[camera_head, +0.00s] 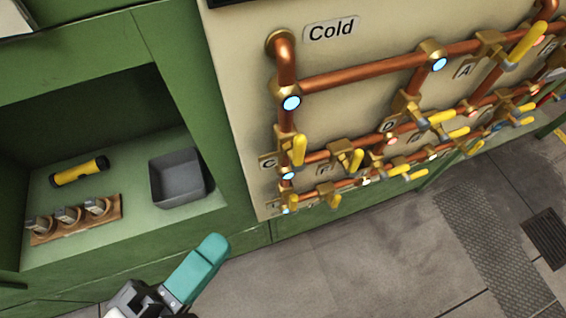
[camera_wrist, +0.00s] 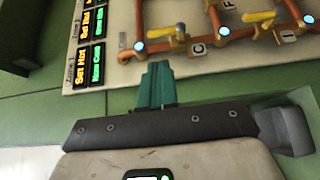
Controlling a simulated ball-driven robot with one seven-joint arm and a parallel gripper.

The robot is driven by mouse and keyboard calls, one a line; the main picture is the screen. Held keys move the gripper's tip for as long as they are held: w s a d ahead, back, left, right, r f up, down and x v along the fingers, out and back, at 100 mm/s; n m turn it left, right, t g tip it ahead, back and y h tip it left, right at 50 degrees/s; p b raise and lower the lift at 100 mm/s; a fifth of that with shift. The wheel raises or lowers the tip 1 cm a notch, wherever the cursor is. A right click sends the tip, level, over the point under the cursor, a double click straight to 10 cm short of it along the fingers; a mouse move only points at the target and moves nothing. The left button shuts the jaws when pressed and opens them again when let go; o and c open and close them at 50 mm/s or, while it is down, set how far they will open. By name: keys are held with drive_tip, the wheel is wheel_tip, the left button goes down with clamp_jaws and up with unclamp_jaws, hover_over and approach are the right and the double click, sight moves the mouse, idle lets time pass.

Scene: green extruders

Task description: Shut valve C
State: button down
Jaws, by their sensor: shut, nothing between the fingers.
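Valve C is on the left vertical copper pipe of the panel, beside the plate marked C (camera_head: 267,162). Its yellow handle (camera_head: 299,150) points up, roughly along the pipe. The C plate also shows in the wrist view (camera_wrist: 198,49), right of my fingertips, with a brass valve body (camera_wrist: 181,36) beside it. My gripper (camera_head: 214,247) has teal fingers. They are shut together and empty, below and left of valve C in the head view and apart from it. The fingers also show in the wrist view (camera_wrist: 158,72).
A green recess at left holds a grey bin (camera_head: 178,178), a yellow flashlight (camera_head: 79,171) and a wooden rack (camera_head: 78,220). Tiled floor (camera_head: 330,265) lies open below the panel.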

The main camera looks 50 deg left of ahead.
sight(296, 154)
drive_tip(key=w+a+p, duration=0.1)
drive_tip(key=w, duration=0.8)
drive_tip(key=w+a+p, duration=0.1)
drive_tip(key=w, duration=0.3)
drive_tip(key=shift+w+a+p, duration=0.15)
drive_tip(key=shift+a+p, duration=0.15)
drive_tip(key=shift+p, duration=0.05)
